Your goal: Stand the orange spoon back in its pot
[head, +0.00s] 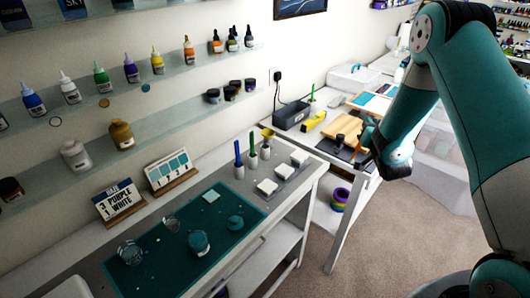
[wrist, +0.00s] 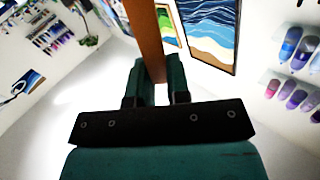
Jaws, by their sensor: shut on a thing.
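In the wrist view, my gripper (wrist: 156,85) is shut on a flat orange-brown handle (wrist: 147,38), which looks like the orange spoon. It sticks out past the fingertips; its far end is outside the picture. In the head view, my gripper (head: 367,148) is at the right, above the far end of the white benches, and the held spoon is too small to make out clearly. Small white pots stand at the back of the near bench: one with a blue spoon (head: 237,150), one with a green spoon (head: 251,141), and one (head: 265,153) with something yellow at its top.
White pads on a grey strip (head: 290,184) lie right of the pots. The teal mat (head: 175,258) holds cups and a jar. Wall shelves (head: 130,92) with bottles hang above. A dark bin (head: 291,117), yellow object (head: 314,122) and wooden board (head: 343,127) occupy the far bench.

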